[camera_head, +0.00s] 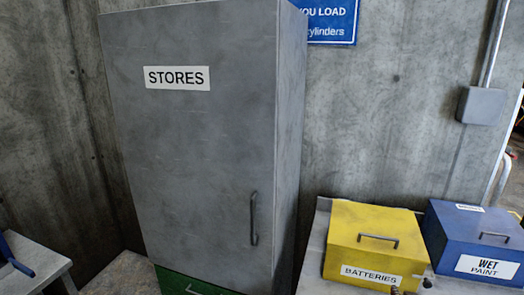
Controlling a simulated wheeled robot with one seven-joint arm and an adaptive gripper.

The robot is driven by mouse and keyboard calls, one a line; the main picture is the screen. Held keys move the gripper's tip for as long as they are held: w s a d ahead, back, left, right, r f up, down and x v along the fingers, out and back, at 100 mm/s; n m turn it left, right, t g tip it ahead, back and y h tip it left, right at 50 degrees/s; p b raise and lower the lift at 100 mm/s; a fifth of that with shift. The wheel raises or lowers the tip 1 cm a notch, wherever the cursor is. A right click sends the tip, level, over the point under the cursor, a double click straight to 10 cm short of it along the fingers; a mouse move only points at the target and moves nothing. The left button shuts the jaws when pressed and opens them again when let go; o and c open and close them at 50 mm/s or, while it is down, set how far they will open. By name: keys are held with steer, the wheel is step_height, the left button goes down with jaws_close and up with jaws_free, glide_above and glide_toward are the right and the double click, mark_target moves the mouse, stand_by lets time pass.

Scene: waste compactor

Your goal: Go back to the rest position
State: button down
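My gripper cannot be made out in the head view, and no part of my arm clearly shows. A tall grey cabinet (190,140) labelled STORES stands in the middle-left with its door closed. Its dark vertical handle (254,218) is on the right side of the door. A green drawer front (185,283) shows at the bottom edge, below the door, and is cut off by the frame.
A yellow BATTERIES box (345,246) and a blue WET PAINT box (477,240) sit with lids closed on a grey bench (312,255) at right. Small dark items at the bottom edge are unclear. Another bench (32,272) with a blue part is at lower left. Concrete walls stand behind.

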steer(key=s+a+f+g+y, duration=0.1)
steer(key=s+a+f+g, duration=0.15)
steer(key=s, duration=0.35)
steer(key=s+a+r+n+y, duration=0.1)
steer(key=s+a+r, duration=0.3)
steer(key=a, duration=0.2)
steer(key=s+a+r+n+g+y, duration=0.1)
steer(key=s+a+r+n, duration=0.1)
steer(key=a, duration=0.5)
steer(key=s+a+r+n+g+y, duration=0.1)
steer(key=s+a+r, duration=0.4)
steer(key=a+r, duration=0.1)
steer(key=shift+s+a+r+y, duration=0.15)
steer(key=shift+s+r+y, duration=0.15)
steer(key=shift+s+r, duration=0.05)
